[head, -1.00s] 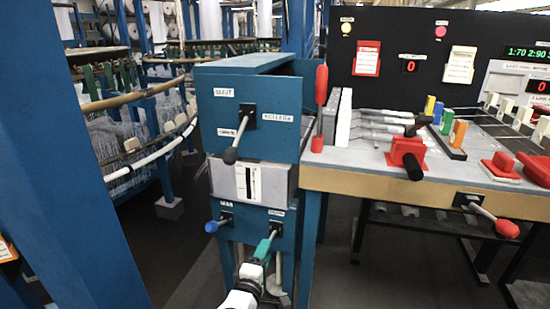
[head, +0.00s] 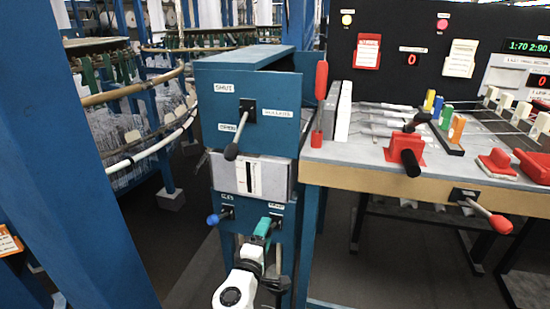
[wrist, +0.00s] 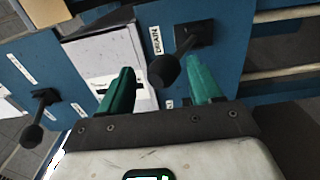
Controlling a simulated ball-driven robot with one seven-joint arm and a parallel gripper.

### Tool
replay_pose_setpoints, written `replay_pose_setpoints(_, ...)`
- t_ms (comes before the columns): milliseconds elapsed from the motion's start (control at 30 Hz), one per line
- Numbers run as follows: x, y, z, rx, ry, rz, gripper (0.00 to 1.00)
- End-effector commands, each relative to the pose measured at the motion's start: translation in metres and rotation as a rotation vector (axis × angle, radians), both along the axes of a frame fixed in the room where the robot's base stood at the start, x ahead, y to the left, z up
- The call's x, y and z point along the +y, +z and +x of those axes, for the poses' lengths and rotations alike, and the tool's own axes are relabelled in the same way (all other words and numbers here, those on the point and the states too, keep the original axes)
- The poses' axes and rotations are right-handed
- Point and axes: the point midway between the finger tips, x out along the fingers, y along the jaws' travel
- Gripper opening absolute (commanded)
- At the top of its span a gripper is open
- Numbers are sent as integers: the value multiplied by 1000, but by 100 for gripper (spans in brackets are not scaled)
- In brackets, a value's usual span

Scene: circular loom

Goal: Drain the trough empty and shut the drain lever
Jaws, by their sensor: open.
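The drain lever (wrist: 163,72), a black stalk with a round dark knob, sticks out of a blue panel beside a label reading DRAIN. My gripper (wrist: 161,66) is open, its teal fingers on either side of the knob in the wrist view. Whether they touch it I cannot tell. In the head view my gripper (head: 264,228) is at the lower panel and hides most of this lever. The grey trough (head: 282,182) is above that panel, with a white window bearing a dark vertical strip. Its water level is not clear to me.
A blue-knobbed lever (head: 213,219) is to the left on the lower panel. A black-knobbed lever (head: 231,151), with a SHUT label nearby, sticks out of the blue box above. A bench (head: 330,152) with a red-based switch (head: 407,151) stands at the right. Loom frames fill the left.

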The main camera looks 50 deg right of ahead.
Motion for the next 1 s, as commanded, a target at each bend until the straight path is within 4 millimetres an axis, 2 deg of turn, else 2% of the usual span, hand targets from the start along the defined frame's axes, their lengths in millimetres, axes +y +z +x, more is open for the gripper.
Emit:
replay_pose_setpoints(167, 6, -1, -2, 3, 1, 1, 64)
replay_pose_setpoints(700, 71, -2, -26, 3, 1, 3, 64)
replay_pose_setpoints(1000, 75, -3, -28, 3, -1, 3, 64)
